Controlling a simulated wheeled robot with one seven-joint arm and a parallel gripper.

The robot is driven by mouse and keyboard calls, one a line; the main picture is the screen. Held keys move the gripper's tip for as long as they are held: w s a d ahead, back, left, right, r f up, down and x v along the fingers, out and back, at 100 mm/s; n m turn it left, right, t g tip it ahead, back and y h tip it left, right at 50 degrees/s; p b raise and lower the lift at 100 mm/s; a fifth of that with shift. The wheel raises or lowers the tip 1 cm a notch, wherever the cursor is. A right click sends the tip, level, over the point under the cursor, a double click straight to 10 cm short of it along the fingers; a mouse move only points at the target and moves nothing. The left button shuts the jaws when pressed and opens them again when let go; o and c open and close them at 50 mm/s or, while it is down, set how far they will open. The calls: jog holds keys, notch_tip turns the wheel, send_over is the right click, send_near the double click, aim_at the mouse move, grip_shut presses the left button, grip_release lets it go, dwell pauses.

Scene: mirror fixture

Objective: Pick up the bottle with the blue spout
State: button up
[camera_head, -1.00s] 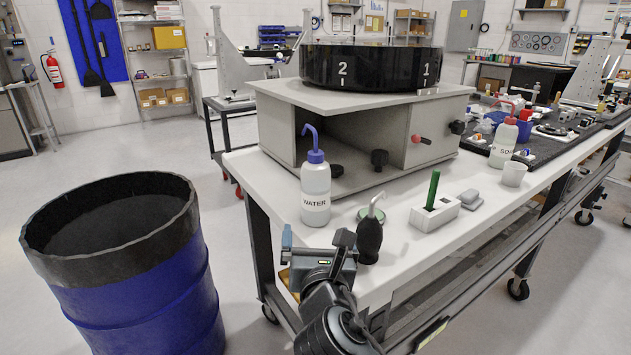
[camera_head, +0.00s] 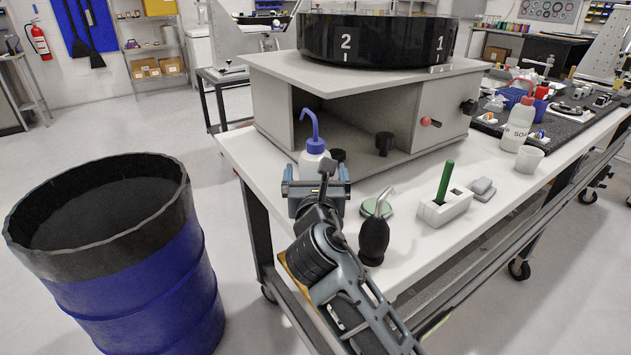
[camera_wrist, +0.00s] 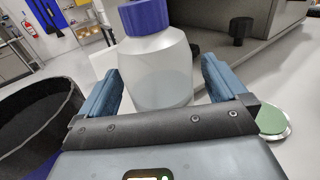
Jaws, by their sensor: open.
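The bottle with the blue spout (camera_head: 314,157) stands upright on the white bench, near its left corner. Its lower part is hidden behind my gripper in the head view. My gripper (camera_head: 316,180) is open, in front of the bottle. In the wrist view, the translucent bottle body (camera_wrist: 155,68) shows between and beyond the two blue fingers of my gripper (camera_wrist: 161,82), with its blue cap at the top edge. I cannot tell whether the fingers touch it.
A black bulb blower (camera_head: 373,238) stands close to the right of my arm. The grey fixture (camera_head: 270,105) rises behind the bottle. A blue barrel (camera_head: 150,290) stands at left.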

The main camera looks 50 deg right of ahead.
jog(key=shift+x, duration=1.15)
jog(key=c, duration=0.7)
jog(key=shift+r, duration=0.2)
